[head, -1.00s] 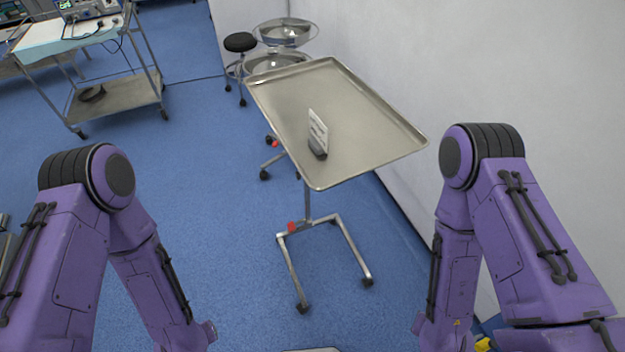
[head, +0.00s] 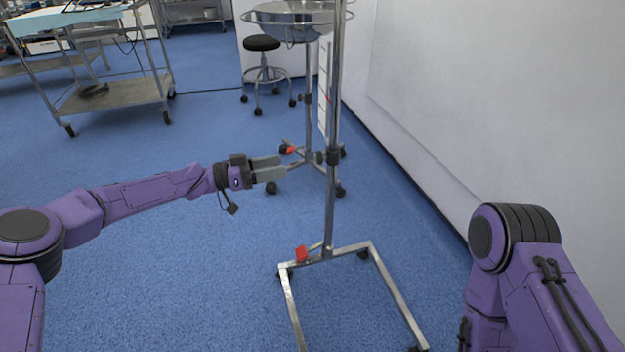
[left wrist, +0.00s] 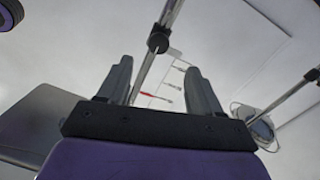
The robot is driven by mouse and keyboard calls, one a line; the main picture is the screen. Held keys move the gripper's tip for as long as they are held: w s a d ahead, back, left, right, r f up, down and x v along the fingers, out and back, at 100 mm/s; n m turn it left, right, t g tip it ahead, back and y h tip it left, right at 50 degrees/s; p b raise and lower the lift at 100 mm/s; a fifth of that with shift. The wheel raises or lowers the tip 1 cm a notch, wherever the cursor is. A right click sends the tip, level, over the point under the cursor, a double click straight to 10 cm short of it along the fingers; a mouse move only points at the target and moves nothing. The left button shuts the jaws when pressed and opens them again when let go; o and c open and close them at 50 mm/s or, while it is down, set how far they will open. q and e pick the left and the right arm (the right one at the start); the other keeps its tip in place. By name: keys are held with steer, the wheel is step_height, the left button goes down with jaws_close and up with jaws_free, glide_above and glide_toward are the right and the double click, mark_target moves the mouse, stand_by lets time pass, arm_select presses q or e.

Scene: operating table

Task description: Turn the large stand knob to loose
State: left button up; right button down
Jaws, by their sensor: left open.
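The stand's steel pole (head: 331,205) rises upright in the head view. A black collar with a knob (head: 333,157) sits on it at mid-height, its small end facing left. My left gripper (head: 283,168) reaches in from the left with its grey fingers aimed at the knob, a short gap away. In the left wrist view the knob (left wrist: 158,42) shows beyond and between the two spread fingertips (left wrist: 158,65), with nothing gripped. My right gripper is out of view; only its upper arm shows at the lower right.
The stand's base (head: 385,285) with a red pedal (head: 301,254) is on the blue floor. A basin stand (head: 308,75) and a black stool (head: 262,43) are behind. A wall (head: 450,110) runs along the right; a trolley (head: 110,95) stands far left.

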mark_target(316, 158)
arm_select(q)
steer(key=b+x, duration=0.2)
steer(key=x, duration=0.7)
steer(key=shift+r, duration=0.2)
steer(key=shift+w+d, duration=0.2)
steer(key=shift+d, duration=0.35)
steer(key=c, duration=1.1)
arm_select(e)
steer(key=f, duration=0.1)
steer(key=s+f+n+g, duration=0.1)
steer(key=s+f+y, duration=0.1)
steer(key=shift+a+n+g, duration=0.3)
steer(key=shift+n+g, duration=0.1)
